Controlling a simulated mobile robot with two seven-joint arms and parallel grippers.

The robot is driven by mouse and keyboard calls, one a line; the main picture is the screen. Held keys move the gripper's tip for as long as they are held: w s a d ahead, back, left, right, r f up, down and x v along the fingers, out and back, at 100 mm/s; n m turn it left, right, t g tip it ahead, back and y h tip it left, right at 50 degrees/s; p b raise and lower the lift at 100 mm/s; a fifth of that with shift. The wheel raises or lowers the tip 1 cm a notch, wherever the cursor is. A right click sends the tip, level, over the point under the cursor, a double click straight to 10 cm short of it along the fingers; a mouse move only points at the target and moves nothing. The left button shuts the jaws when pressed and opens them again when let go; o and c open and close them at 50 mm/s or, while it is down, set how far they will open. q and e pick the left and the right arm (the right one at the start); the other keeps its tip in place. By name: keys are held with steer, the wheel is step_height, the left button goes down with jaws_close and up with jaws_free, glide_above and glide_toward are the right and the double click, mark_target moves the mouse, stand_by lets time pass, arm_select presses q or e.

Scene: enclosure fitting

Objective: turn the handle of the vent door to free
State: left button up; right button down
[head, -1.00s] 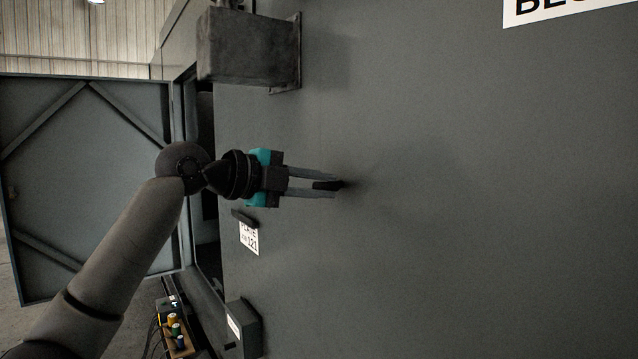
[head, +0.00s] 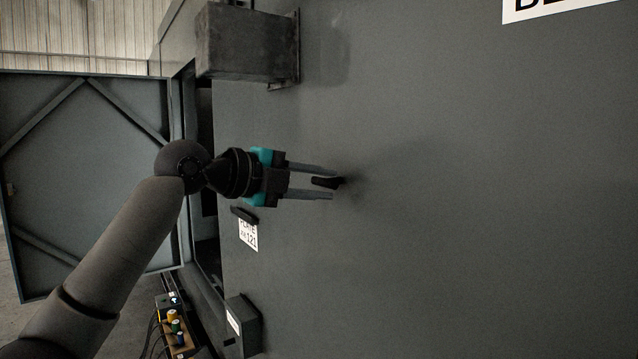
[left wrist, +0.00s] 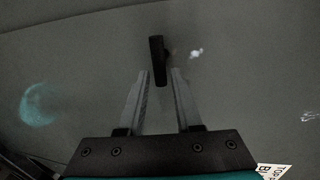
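The black handle (head: 328,182) sticks out from the large grey panel (head: 480,200). No edge of a vent door shows around it. My left gripper (head: 333,182) reaches in from the left, its two long grey fingers apart, one on each side of the handle. In the left wrist view the handle (left wrist: 158,58) stands upright in the picture, between and beyond the fingertips of my left gripper (left wrist: 161,73). A narrow gap shows on each side, so the fingers look clear of it. My right gripper is not in view.
A grey box (head: 250,42) juts from the panel above my arm. A small labelled box (head: 244,326) and a plate label (head: 248,234) are below. An open braced door (head: 85,190) stands at left. The panel right of the handle is clear.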

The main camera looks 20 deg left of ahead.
arm_select(q)
steer(key=shift+o, duration=1)
steer(key=shift+a, duration=0.1)
steer(key=b+v, duration=0.4)
steer(key=v, duration=1.1)
steer(key=shift+s, duration=0.15)
